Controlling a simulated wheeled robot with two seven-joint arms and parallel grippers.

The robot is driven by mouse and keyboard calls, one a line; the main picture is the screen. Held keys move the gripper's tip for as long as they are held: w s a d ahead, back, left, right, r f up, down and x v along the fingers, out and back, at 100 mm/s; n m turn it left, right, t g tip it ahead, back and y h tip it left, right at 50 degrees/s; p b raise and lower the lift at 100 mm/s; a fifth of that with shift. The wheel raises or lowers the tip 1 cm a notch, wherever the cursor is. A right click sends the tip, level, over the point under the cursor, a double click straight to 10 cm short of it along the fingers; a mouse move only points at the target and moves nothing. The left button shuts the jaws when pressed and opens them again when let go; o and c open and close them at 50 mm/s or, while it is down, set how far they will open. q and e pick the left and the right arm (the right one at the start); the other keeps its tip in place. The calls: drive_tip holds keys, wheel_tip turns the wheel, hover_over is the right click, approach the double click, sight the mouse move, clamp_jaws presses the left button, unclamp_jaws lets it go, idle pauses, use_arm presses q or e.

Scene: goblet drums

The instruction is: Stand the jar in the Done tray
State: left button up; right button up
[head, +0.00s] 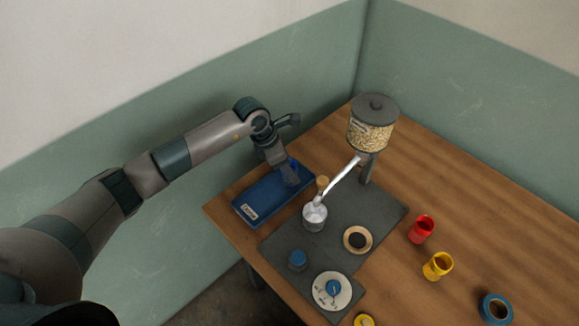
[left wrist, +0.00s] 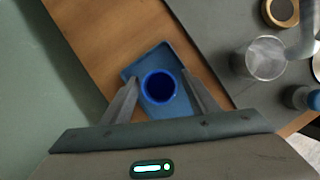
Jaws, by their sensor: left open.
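A blue tray (head: 262,203) with a white label lies at the table's left edge; the label is too small to read surely. It also shows in the left wrist view (left wrist: 133,73). A round, open-topped blue jar (left wrist: 159,87) appears upright in the tray, its dark inside facing the camera. My left gripper (left wrist: 160,80) is open, with one finger on each side of the jar. In the head view my left gripper (head: 291,178) is low over the tray's far end and mostly hides the jar. My right gripper is not in view.
A clear cup (head: 314,217) stands under the chute of a grain dispenser (head: 370,130), on a dark mat (head: 385,215). A blue knob (head: 298,260) and a dial (head: 332,290) are nearby. The back right table is clear.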

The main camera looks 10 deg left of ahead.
use_arm(q)
drive_tip(key=b+v, duration=0.4)
drive_tip(key=v, duration=0.7)
drive_tip(key=shift+a+r, duration=0.2)
drive_tip(key=shift+r, duration=0.1)
